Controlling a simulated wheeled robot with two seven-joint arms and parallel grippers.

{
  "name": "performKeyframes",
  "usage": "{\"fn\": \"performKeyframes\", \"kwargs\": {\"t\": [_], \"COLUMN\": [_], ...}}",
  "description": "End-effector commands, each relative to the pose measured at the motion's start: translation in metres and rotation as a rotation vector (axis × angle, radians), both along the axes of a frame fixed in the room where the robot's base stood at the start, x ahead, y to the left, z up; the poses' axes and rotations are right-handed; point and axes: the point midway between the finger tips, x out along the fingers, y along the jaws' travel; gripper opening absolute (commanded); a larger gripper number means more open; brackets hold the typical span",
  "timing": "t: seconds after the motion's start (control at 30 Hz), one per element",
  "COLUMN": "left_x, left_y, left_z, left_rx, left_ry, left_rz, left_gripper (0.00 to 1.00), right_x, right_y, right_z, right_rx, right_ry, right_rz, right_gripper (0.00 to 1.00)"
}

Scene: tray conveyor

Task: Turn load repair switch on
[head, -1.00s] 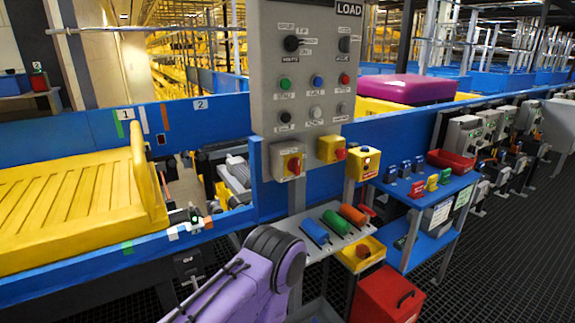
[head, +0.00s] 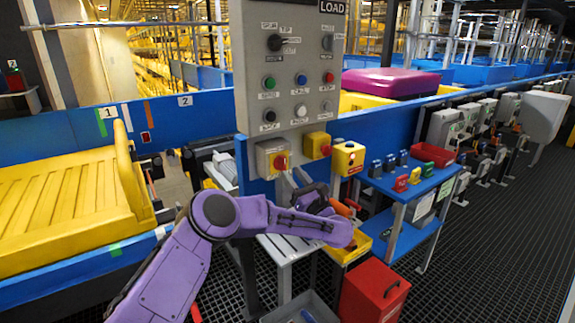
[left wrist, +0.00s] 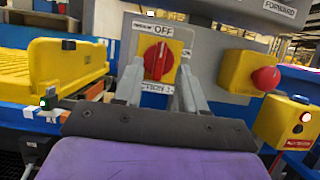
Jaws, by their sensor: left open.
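A red rotary switch (left wrist: 157,58) on a yellow plate, on a grey box, fills the middle of the left wrist view. The label above it reads OFF; the label below is partly hidden. In the head view the red knob (head: 281,162) sits on the box below the grey LOAD panel (head: 256,92). My left gripper (left wrist: 160,76) is open and empty, its fingers to the left and right of the switch's lower part in that view. Contact cannot be told. In the head view the gripper (head: 303,181) is just below and right of the box. My right gripper is not in view.
A yellow box with a red button (head: 318,146) is right of the switch; another yellow box (head: 348,158) stands farther right. A blue shelf (head: 398,185) holds small coloured devices. A red case (head: 372,292) stands below. A yellow tray (head: 65,205) is on the left conveyor.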

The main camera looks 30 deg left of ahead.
Motion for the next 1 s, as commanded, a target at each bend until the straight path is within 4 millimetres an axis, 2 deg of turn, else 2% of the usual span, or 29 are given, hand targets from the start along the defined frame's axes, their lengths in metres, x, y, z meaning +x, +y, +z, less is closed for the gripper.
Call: {"fn": "performKeyframes", "kwargs": {"t": [0.1, 0.2, 0.53, 0.6, 0.67, 1.0], "left_x": [0.007, 0.012, 0.014, 0.014, 0.014, 0.014], "left_y": [0.020, 0.030, 0.034, 0.034, 0.034, 0.034], "left_z": [0.010, 0.014, 0.015, 0.015, 0.015, 0.014], "left_rx": [0.000, 0.000, 0.001, 0.001, 0.001, 0.011], "left_ry": [0.002, 0.002, 0.004, 0.004, 0.004, 0.025], "left_rz": [0.003, 0.001, -0.002, -0.002, -0.002, -0.003], "left_gripper": [0.40, 0.40, 0.40, 0.18, 0.00, 0.00], "right_x": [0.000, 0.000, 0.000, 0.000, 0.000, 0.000], "right_y": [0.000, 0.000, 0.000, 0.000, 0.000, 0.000], "right_z": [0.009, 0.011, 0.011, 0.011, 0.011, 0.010], "right_rx": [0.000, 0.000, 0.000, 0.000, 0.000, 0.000], "right_ry": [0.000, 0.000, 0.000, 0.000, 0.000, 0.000], "right_rz": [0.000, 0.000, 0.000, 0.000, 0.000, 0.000], "right_gripper": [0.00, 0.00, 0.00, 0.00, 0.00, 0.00]}}
